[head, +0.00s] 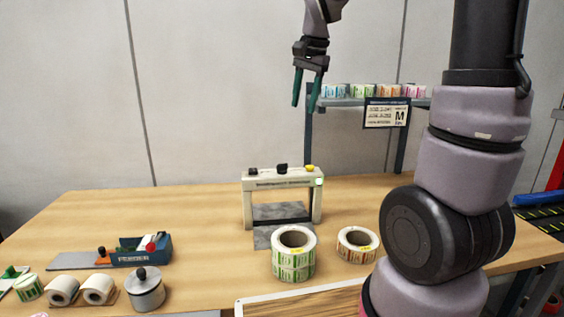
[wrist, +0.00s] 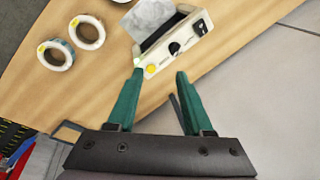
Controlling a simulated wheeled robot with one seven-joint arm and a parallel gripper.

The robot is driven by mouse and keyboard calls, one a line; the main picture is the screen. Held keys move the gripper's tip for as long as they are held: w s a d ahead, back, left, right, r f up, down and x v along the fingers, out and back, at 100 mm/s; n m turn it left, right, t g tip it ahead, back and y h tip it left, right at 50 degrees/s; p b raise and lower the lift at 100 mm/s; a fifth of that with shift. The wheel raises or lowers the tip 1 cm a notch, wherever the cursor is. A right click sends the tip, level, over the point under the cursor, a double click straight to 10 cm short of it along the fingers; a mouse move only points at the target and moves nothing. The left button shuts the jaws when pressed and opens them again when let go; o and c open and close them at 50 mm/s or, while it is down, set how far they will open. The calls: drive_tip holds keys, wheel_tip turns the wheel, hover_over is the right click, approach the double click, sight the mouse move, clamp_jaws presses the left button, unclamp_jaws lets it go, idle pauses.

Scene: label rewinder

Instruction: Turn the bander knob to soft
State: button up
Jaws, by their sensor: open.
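The bander (head: 260,183) is a white arch-shaped machine on the wooden table in the head view. Its black knob (head: 281,168) sits at the middle of the top, between a black switch (head: 252,171) and a yellow button (head: 309,168). In the wrist view the bander (wrist: 188,43) lies beyond my fingertips, with the black knob (wrist: 174,48) near its centre. The knob's setting is too small to read. My gripper (head: 304,106) is open and empty, high above the bander, fingers pointing down. Its teal fingers also show in the wrist view (wrist: 159,73).
Two label rolls (head: 294,262) (head: 357,245) stand in front of and to the right of the bander. A shelf (head: 352,102) with small rolls and a sign (head: 387,113) rises behind it. A blue feeder (head: 146,251) is at left.

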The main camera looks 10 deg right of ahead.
sight(282, 164)
drive_tip(key=w+a+f+m+g+h, duration=0.1)
drive_tip(key=w+a+f+m+g, duration=0.25)
drive_tip(key=w+f, duration=0.7)
drive_tip(key=shift+t, duration=0.45)
drive_tip(key=f, duration=1)
drive_tip(key=shift+a+f, duration=0.2)
drive_tip(key=shift+f, duration=0.05)
clamp_jaws()
